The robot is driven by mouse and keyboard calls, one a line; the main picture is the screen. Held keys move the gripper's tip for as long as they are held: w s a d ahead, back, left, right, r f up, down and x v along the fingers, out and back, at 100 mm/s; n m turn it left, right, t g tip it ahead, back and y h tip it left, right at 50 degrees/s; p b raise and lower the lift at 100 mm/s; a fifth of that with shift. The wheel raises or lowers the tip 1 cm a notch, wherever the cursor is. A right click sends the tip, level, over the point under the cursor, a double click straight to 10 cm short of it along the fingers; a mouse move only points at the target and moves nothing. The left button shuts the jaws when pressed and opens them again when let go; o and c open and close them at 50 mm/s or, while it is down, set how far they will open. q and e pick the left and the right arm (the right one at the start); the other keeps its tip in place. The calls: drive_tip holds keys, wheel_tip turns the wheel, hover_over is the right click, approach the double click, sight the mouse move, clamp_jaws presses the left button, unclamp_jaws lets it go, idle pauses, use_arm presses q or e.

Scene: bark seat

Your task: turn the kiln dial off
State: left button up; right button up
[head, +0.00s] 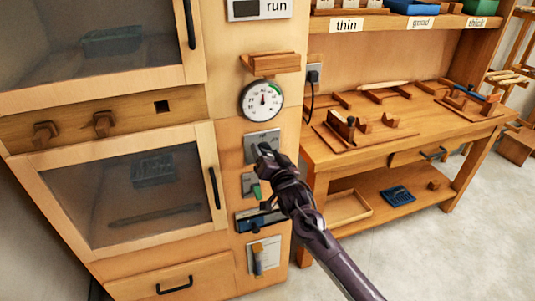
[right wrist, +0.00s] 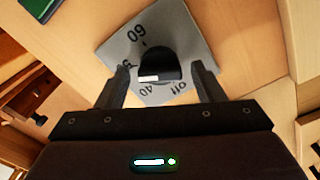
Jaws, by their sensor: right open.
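The kiln dial is a black knob (right wrist: 158,58) on a grey plate (right wrist: 190,35) marked with "60", "40" and "off". A short white mark shows on the knob's lower left, near the "40"; exactly which setting it points to I cannot tell. In the head view the plate (head: 262,138) is on the kiln's right panel, and my arm hides the knob. My right gripper (right wrist: 162,75) is open, its fingers on either side of the knob in the wrist view. I see no clear contact. It also shows in the head view (head: 266,156). My left gripper is out of view.
A round gauge (head: 262,100) and a small wooden ledge (head: 271,63) sit above the dial plate. A green-tipped switch (head: 256,190) and another switch (head: 260,256) are below. Kiln doors with windows (head: 135,190) stand left; a wooden workbench (head: 350,160) stands right.

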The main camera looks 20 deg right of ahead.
drive_tip(key=c, duration=1)
drive_tip(key=n+p, duration=0.1)
drive_tip(key=n, duration=0.3)
drive_tip(key=shift+r+n+p, duration=0.1)
drive_tip(key=shift+n+p, duration=0.3)
drive_tip(key=n+p, duration=0.1)
drive_tip(key=n, duration=0.4)
drive_tip(key=shift+a+n, duration=0.1)
drive_tip(key=shift+n, duration=0.2)
drive_tip(key=n+p, duration=0.1)
drive_tip(key=n, duration=0.2)
drive_tip(key=shift+a+n, duration=0.1)
drive_tip(key=shift+n, duration=0.2)
drive_tip(key=n, duration=0.3)
drive_tip(key=shift+n+p, duration=0.3)
drive_tip(key=shift+p, duration=0.05)
drive_tip(key=n+p, duration=0.1)
drive_tip(key=n, duration=0.5)
drive_tip(key=shift+f, duration=0.2)
drive_tip(key=shift+n, duration=0.3)
